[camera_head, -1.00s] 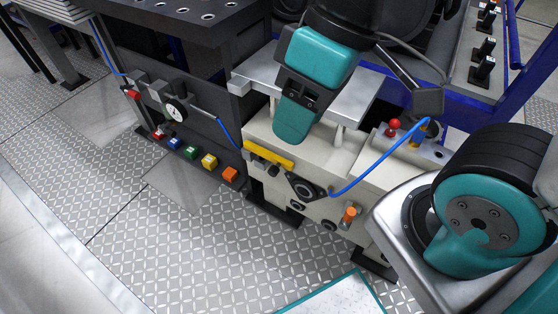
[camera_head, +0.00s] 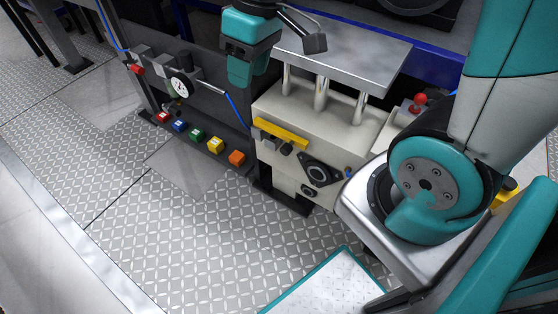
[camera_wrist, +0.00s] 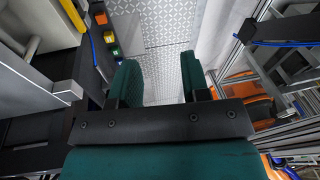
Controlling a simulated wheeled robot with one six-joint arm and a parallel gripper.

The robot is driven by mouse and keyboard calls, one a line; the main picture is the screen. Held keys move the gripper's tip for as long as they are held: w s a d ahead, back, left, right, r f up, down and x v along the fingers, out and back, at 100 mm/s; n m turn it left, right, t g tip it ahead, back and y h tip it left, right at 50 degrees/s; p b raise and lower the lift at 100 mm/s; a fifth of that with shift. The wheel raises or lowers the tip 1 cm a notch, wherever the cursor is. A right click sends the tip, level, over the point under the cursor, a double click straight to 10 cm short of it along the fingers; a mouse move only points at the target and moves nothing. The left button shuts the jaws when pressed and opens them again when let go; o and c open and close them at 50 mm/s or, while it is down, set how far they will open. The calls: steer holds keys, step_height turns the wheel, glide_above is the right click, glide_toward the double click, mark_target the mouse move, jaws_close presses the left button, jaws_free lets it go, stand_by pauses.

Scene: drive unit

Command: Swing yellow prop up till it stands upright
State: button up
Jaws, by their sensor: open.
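The yellow prop (camera_head: 281,133) is a flat bar lying nearly level along the top front edge of the cream machine block, sloping slightly down to the right in the head view. A yellow bar, likely the same prop (camera_wrist: 73,14), shows at the top left of the wrist view. My gripper (camera_head: 243,70) is above and left of the prop, in front of the dark cabinet, and apart from it. In the wrist view my gripper (camera_wrist: 160,82) has two teal fingers spread wide with nothing between them.
A metal plate (camera_head: 345,52) on posts stands above the cream block (camera_head: 330,125). A gauge (camera_head: 181,88) and a blue hose (camera_head: 237,112) are on the dark cabinet at left. Several coloured blocks (camera_head: 215,146) sit low in front. The patterned floor (camera_head: 200,235) is clear.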

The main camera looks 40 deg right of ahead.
steer(key=w+d+f+h+b, duration=0.1)
steer(key=w+d+f+b, duration=0.25)
steer(key=f, duration=0.35)
steer(key=w+d+f+b, duration=0.2)
steer(key=w+d+f, duration=0.15)
steer(key=f, duration=0.35)
steer(key=m+h+b, duration=0.1)
steer(key=h+b, duration=0.1)
steer(key=b, duration=0.2)
glide_above(284, 145)
step_height(284, 145, down, 9)
steer(key=shift+g, duration=0.3)
step_height(284, 145, down, 17)
steer(key=b, duration=0.4)
steer(key=shift+s+f, duration=0.1)
steer(key=shift+f, duration=0.05)
